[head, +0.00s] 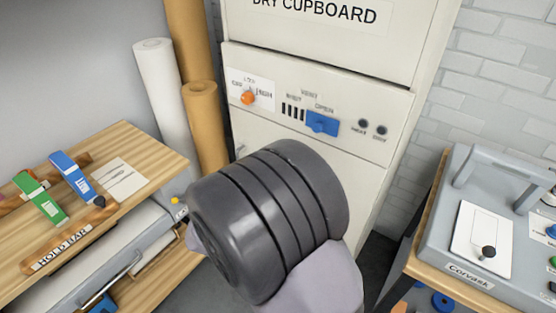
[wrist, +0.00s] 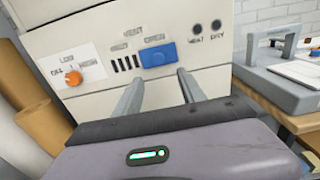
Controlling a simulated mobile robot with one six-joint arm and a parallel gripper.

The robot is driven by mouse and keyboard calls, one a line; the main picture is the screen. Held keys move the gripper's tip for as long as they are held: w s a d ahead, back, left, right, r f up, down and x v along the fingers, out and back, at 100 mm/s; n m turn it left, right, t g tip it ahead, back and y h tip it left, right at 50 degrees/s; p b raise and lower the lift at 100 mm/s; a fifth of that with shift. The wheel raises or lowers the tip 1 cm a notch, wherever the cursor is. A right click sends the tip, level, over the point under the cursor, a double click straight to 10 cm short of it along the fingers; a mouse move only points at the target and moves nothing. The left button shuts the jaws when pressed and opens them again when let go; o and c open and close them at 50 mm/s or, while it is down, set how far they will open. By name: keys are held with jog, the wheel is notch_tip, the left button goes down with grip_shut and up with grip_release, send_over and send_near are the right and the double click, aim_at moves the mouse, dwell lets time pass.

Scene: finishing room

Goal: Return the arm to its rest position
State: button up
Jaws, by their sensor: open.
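My gripper (wrist: 160,90) shows in the wrist view with its two grey fingers apart and nothing between them. The fingers point toward the dry cupboard's control panel (wrist: 130,55), below the blue vent slider (wrist: 158,54). In the head view my dark grey arm link stands in front of the cupboard and hides the gripper. The cupboard panel (head: 350,110) carries an orange knob (head: 248,97) at the left and the blue slider (head: 322,124) by the word OPEN. I cannot tell the exact gap between the fingertips and the panel.
A wooden bench (head: 150,160) with green (head: 40,198) and blue (head: 77,179) clips stands at the left. White (head: 165,95) and brown (head: 203,125) rolls lean beside the cupboard. A grey machine (head: 450,235) sits on a table at the right. Dark floor shows between table and cupboard.

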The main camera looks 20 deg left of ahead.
jog(key=v, duration=0.3)
jog(key=shift+s, duration=0.1)
